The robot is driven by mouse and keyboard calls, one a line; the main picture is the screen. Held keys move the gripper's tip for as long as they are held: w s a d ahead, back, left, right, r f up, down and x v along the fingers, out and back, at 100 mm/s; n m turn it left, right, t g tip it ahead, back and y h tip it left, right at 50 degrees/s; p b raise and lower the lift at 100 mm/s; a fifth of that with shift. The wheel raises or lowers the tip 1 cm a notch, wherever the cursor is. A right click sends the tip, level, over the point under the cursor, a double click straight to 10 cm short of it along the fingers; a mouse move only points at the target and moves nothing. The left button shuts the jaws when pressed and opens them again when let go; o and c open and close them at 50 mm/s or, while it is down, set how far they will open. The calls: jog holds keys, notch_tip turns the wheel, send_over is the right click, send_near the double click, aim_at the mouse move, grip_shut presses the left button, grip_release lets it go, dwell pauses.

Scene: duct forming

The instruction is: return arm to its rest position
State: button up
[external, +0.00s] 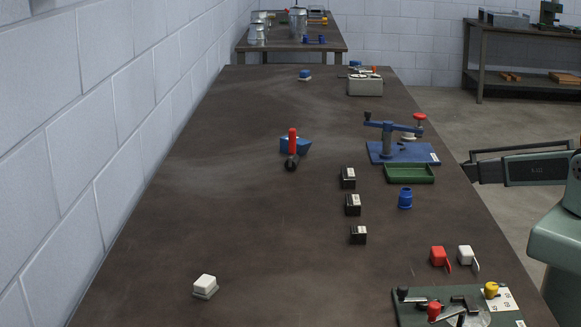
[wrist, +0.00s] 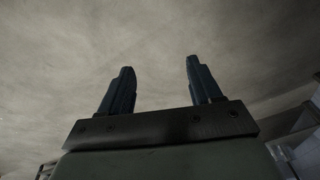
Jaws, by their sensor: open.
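My gripper shows in the wrist view (wrist: 160,63). Its two dark blue fingers stand well apart with nothing between them. Behind them is only a plain, mottled pale surface, and no object is near the fingertips. In the external view my grey-green arm is at the right edge, with a dark link reaching over the right edge of the long brown workbench (external: 240,190). I cannot make out the gripper fingers in that view.
A blue press (external: 390,135), green tray (external: 409,173) and blue cup (external: 405,198) stand right of centre. Several black blocks (external: 353,205) are left of them. A green fixture board (external: 410,318) is front right; a white-topped block (external: 204,284) is front left. The left bench is mostly clear.

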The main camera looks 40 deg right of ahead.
jog(key=s+a+f+n+g+y, duration=0.15)
jog(key=s+a+f+n, duration=0.35)
jog(key=s+a, duration=0.5)
jog(key=s+a+f+n+g, duration=0.1)
jog(key=s+a, duration=0.4)
jog(key=s, duration=0.5)
jog(key=s+a+f+n+g, duration=0.2)
jog(key=s+a+n+g, duration=0.1)
jog(key=s, duration=0.7)
jog(key=s+a+f+n+g, duration=0.2)
jog(key=s+a+n, duration=0.2)
jog(key=s+a, duration=0.3)
jog(key=s, duration=0.3)
jog(key=shift+s+a+f, duration=0.2)
jog(key=shift+s+a, duration=0.05)
jog(key=shift+a, duration=0.05)
jog(key=shift+g, duration=0.25)
